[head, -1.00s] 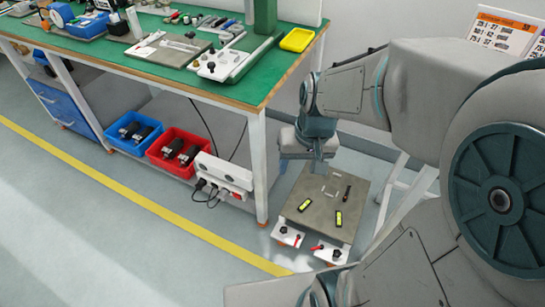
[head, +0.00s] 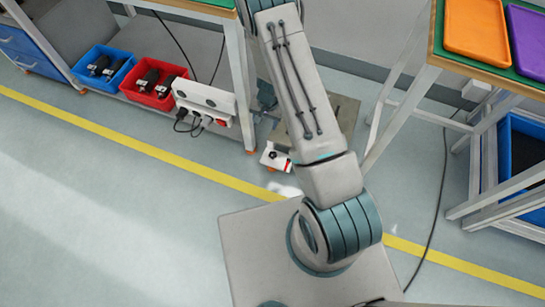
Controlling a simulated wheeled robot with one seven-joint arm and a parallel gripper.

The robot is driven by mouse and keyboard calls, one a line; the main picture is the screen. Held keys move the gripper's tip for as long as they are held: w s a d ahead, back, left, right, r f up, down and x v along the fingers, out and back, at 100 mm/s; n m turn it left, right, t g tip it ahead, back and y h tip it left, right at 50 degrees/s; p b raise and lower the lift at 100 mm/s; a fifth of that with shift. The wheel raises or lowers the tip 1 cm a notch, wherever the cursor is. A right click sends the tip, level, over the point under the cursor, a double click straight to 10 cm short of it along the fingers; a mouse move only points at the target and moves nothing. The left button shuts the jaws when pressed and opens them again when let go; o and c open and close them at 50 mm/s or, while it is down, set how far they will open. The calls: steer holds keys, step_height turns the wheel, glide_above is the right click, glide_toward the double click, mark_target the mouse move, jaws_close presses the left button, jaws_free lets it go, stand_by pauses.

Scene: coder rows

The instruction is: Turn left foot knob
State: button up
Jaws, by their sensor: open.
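The low stand with a grey-brown top plate (head: 345,112) is on the floor, mostly hidden behind my arm. Its left white foot (head: 270,162) shows just left of my arm, with a small black knob (head: 273,155) on it and a red lever (head: 288,166) beside it. The right foot is hidden behind my arm. My gripper's fingers are not in view; my arm rises across the middle of the picture and covers that area. I cannot tell whether anything touches the knob.
A workbench leg (head: 240,85) and a white socket box (head: 204,100) stand left of the stand. A red bin (head: 157,88) and a blue bin (head: 103,68) sit on the lower shelf. At right, a bench holds an orange tray (head: 475,28). A cable lies on the floor.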

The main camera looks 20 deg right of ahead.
steer(key=h+b, duration=0.1)
glide_above(273, 154)
step_height(273, 154, down, 11)
steer(key=shift+m, duration=0.4)
step_height(273, 154, down, 13)
steer(key=b, duration=0.4)
steer(key=shift+a+b, duration=0.1)
steer(key=shift+b, duration=0.25)
steer(key=c, duration=1)
